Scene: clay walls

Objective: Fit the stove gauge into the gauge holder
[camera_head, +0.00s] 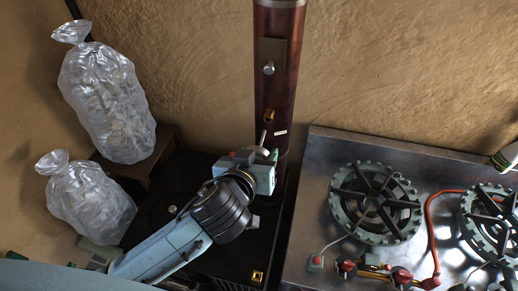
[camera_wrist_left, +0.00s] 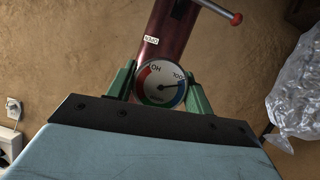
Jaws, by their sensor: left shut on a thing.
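The stove gauge (camera_wrist_left: 161,84) is a round white dial with red and blue arcs and a dark needle. It sits between the two green fingers of my left gripper (camera_wrist_left: 160,82), which is shut on it. In the head view my left gripper (camera_head: 268,156) is in front of the lower part of the dark red stovepipe (camera_head: 278,90), and the gauge cannot be made out there. A small brass fitting (camera_head: 269,116) on the pipe, just above the gripper, may be the gauge holder; I cannot tell for sure. My right gripper is not in view.
A metal stove top with a burner (camera_head: 376,203), red valves (camera_head: 401,276) and an orange hose (camera_head: 431,230) lies on the right. Two clear plastic bags (camera_head: 106,103) (camera_head: 90,204) stand on the left. A plate with a knob (camera_head: 269,67) is higher on the pipe.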

